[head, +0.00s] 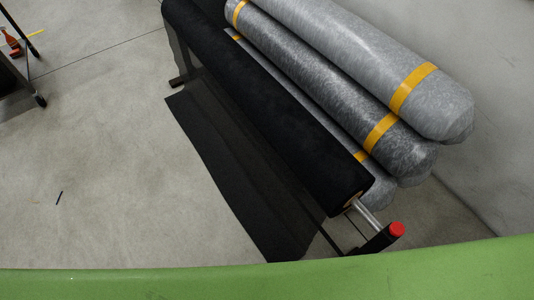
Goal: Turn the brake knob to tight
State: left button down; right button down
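A red round cap (397,229) sits at the top of a black upright at the lower right, beside the end of a metal shaft (366,215). It may be the brake knob; I cannot read any setting on it. The shaft comes out of a long black roll (270,110), and a dark sheet (215,160) hangs from the roll down to the floor. Neither of my grippers is in view.
Several grey wrapped rolls (350,50) with yellow bands lie stacked behind the black roll, near the grey wall (495,110). A smooth green surface (250,283) crosses the bottom. The concrete floor (100,170) at left is mostly clear. A dark wheeled stand (38,99) is at far left.

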aim_at(396, 229)
jog(key=i+j+z, duration=0.15)
jog(key=z, duration=1.85)
